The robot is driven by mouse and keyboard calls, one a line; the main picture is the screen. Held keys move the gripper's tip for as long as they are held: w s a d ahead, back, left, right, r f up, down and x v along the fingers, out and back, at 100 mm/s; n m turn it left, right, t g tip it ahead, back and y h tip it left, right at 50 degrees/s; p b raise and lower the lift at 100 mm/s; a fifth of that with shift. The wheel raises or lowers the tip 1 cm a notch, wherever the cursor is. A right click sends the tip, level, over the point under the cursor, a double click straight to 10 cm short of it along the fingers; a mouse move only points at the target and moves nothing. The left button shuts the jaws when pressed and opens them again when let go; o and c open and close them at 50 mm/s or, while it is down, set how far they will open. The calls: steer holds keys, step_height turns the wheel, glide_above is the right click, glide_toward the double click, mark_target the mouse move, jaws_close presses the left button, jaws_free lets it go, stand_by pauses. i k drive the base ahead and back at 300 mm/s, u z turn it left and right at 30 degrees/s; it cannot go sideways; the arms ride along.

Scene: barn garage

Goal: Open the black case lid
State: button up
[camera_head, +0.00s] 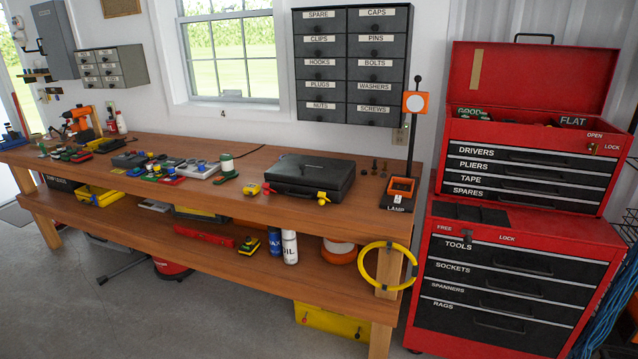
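The black case (309,174) lies on the right part of the wooden workbench top, and its lid looks closed. A red piece (270,188) and a yellow piece (323,198) show at its front edge; I cannot tell whether they are latches. A dark handle shows between them at the front. My gripper is not in view.
The wooden workbench (225,203) has a lower shelf with bottles. Small coloured items crowd its middle. An orange lamp (401,188) stands right of the case, near several small dark pegs. A red tool chest (500,270) stands at the right. Grey floor in front is clear.

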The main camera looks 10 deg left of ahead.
mark_target(313, 170)
steer(key=i, duration=2.85)
steer(key=u, duration=2.25)
steer(key=i, duration=0.65)
steer(key=z, duration=2.65)
